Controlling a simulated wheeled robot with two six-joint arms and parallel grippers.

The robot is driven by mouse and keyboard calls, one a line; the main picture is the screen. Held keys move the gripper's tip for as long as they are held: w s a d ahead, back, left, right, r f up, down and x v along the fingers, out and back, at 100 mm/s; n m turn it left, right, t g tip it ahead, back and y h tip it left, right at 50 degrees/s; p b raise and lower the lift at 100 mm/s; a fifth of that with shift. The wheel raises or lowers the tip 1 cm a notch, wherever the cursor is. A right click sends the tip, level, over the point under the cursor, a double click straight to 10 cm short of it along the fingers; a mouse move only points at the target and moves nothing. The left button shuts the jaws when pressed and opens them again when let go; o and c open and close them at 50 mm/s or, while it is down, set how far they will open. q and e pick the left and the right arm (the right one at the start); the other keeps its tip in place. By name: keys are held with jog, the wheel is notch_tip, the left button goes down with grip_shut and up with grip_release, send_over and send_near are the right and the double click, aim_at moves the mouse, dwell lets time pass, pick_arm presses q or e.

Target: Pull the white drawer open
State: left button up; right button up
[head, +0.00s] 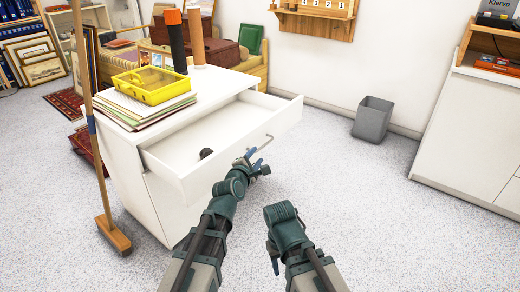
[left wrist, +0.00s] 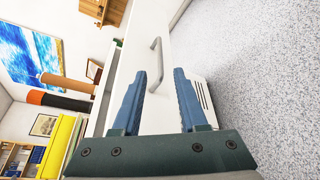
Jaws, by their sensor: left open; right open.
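The white drawer (head: 284,121) stands pulled out of the white cabinet (head: 150,190), with its inside showing. A small dark round object (head: 206,153) lies in it. Its grey bar handle (head: 262,145) is on the front panel and shows in the left wrist view (left wrist: 154,60). My left gripper (head: 255,156) is at the drawer front, close to the handle. In the left wrist view its blue fingers (left wrist: 160,73) are apart, with the handle's near end between or just beyond the tips; contact cannot be told. My right gripper (head: 273,263) hangs lower, away from the drawer, its fingers mostly hidden.
A yellow tray (head: 152,85) on papers and two upright cylinders (head: 177,45) stand on the cabinet top. A broom (head: 113,235) leans at its left. A grey bin (head: 372,120) stands by the wall, and a white counter (head: 468,135) is at right. The floor between is clear.

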pick_arm(q)
jog(key=shift+v, duration=1.1)
jog(key=s+a+f+m+g+y, duration=0.2)
jog(key=s+a+f+m+g, duration=0.5)
jog(key=s+f+m, duration=0.25)
jog(key=s+a+f+m+g+y, duration=0.2)
jog(key=s+a+f+m+g, duration=0.5)
jog(key=s+m, duration=0.4)
jog(key=s+d+r+m+g+y+p, duration=0.1)
jog(key=s+d+r+m+p, duration=0.1)
jog(key=s+d+r+p, duration=0.3)
jog(key=s+d+r+m+y+p, duration=0.1)
jog(key=d+r+m+p, duration=0.15)
jog(key=d, duration=0.45)
notch_tip(320, 180, up, 37)
jog(key=p, duration=3.8)
jog(key=shift+a+h, duration=0.15)
jog(key=shift+h, duration=0.15)
jog(key=shift+s, duration=0.2)
